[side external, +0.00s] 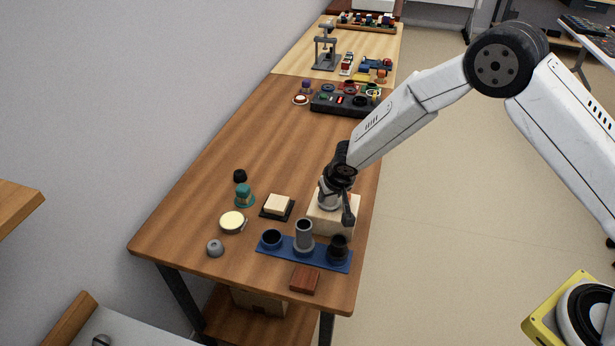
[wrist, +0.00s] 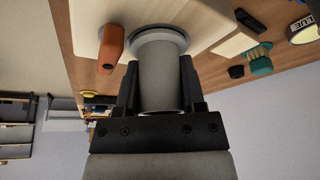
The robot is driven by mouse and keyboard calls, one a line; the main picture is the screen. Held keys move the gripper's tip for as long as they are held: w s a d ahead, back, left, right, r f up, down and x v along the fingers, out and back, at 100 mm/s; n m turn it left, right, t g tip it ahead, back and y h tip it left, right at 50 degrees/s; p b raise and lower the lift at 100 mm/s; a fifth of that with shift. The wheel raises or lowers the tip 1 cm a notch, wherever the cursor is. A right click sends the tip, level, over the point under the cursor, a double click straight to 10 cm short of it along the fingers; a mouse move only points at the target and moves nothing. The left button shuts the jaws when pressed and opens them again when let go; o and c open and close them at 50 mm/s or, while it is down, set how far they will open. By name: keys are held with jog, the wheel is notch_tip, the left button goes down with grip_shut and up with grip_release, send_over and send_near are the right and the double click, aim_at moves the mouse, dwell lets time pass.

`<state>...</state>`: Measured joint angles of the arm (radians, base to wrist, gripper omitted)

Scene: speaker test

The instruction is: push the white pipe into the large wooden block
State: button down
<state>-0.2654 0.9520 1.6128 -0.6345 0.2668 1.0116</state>
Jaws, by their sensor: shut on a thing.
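The large wooden block (side external: 335,222) is pale and sits near the table's right edge. It also shows in the wrist view (wrist: 205,18). The white pipe (wrist: 160,85) looks light grey and stands at a round opening in the block's face. Its flared far end meets the opening's rim; how deep it sits is hidden. The pipe also shows in the side view (side external: 327,196), above the block. My gripper (wrist: 158,68) is shut on the pipe, with one black finger on each side. In the side view, my gripper (side external: 340,180) is over the block.
An orange-red piece (wrist: 110,48) is close beside the pipe in the wrist view. A blue tray (side external: 286,256) with grey and dark cups lies in front of the block. A cream-topped black pad (side external: 277,206) is to the left. The table's middle (side external: 260,140) is clear.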

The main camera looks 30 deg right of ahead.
jog(key=shift+f, duration=0.1)
jog(key=shift+c, duration=0.5)
grip_release()
jog(key=shift+r, duration=3.8)
jog(key=shift+s+d, duration=0.1)
jog(key=s+d+r, duration=0.2)
jog(key=s+d, duration=0.1)
jog(key=s, duration=0.5)
jog(key=s+d+r+n+g, duration=0.1)
jog(key=s+d+r, duration=0.2)
jog(key=s, duration=0.6)
jog(key=s+d+r, duration=0.2)
jog(key=s+d, duration=0.3)
jog(key=s, duration=0.3)
jog(key=shift+s+d+r+n+g+y, duration=0.2)
jog(key=shift+d+n+g+y, duration=0.1)
jog(key=shift+n+g, duration=0.1)
